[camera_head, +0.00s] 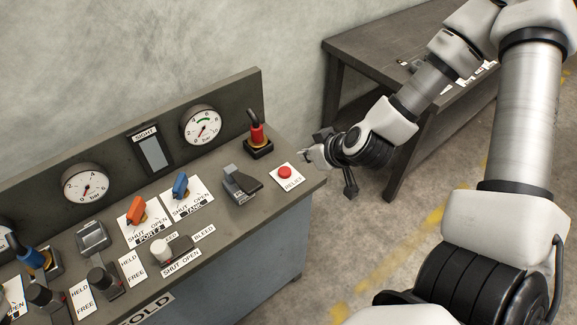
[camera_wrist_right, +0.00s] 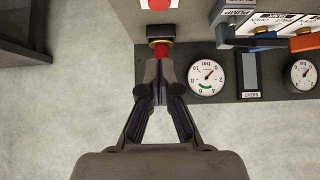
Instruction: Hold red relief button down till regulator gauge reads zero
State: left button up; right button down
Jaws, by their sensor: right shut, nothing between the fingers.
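The red relief button (camera_head: 285,172) sits on a white plate marked RELIEF at the right end of the panel top. Its red cap also shows at the top edge of the right wrist view (camera_wrist_right: 158,4). My right gripper (camera_head: 306,155) is shut and empty, just right of and slightly behind the button, apart from it. A round gauge with a green arc (camera_head: 202,126) and a second round gauge (camera_head: 86,185) are on the backboard; I cannot tell which is the regulator gauge, and the needles are too small to read surely. My left gripper is not in view.
A red-bodied fitting with a black lever (camera_head: 257,135) stands behind the button; a grey lever block (camera_head: 240,183) stands left of it. Orange (camera_head: 136,210) and blue (camera_head: 180,185) valve handles are further left. A dark table (camera_head: 350,50) stands behind my right arm.

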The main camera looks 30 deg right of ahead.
jog(key=shift+s+f+b+x, duration=0.25)
jog(key=shift+b+x, duration=1.3)
jog(key=shift+b, duration=2.45)
jog(key=b, duration=0.2)
send_over(281, 168)
jog(key=s, duration=0.3)
jog(key=f, duration=0.4)
jog(key=shift+w+d+f, duration=0.1)
jog(key=shift+d+f, duration=0.1)
jog(key=shift+f, duration=0.15)
notch_tip(281, 168, down, 3)
jog(key=shift+f, duration=0.35)
